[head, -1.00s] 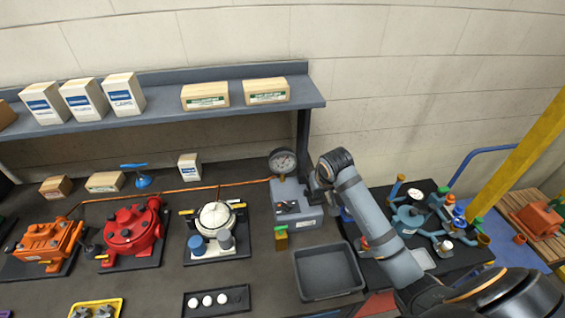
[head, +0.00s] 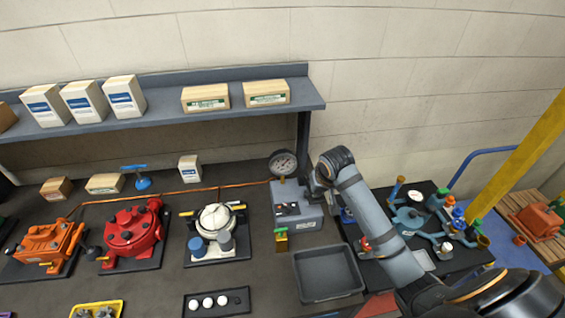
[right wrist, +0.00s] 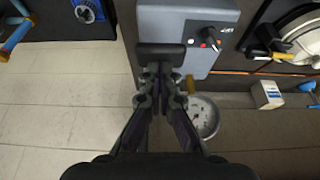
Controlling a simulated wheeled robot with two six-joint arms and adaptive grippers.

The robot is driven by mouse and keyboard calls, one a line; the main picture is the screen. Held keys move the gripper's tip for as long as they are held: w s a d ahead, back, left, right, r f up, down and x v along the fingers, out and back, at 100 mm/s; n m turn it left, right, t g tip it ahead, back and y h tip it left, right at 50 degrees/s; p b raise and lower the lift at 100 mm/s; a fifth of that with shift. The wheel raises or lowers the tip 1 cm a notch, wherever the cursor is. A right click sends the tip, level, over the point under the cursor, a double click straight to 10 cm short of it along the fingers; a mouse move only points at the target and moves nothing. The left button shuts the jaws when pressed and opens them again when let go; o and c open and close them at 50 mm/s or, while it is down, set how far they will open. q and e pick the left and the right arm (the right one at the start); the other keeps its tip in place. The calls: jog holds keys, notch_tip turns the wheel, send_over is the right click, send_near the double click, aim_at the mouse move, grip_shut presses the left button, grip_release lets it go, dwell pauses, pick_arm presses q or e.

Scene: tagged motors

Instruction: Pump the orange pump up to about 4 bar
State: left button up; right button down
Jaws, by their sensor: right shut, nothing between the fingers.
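The orange pump (head: 45,243) stands on a dark mat at the far left of the bench. A thin copper-coloured line runs along the bench from near it to the grey box (head: 297,208). A round gauge (head: 283,163) sits at the back of this box; its reading is too small to tell. My right gripper (head: 317,190) is at the right side of the box, partly hidden by my arm. In the right wrist view the gripper (right wrist: 160,80) is shut and empty, its tips close to a black crossbar (right wrist: 160,54) beside the box; contact is unclear. My left gripper is not in view.
A red pump (head: 131,233) and a white-topped pump (head: 216,220) stand between the orange pump and the box. An empty dark tray (head: 328,297) lies in front of the box. A shelf (head: 165,119) with cartons runs above the bench.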

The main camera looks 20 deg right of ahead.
jog(key=shift+r, duration=0.25)
jog(key=shift+r, duration=2.5)
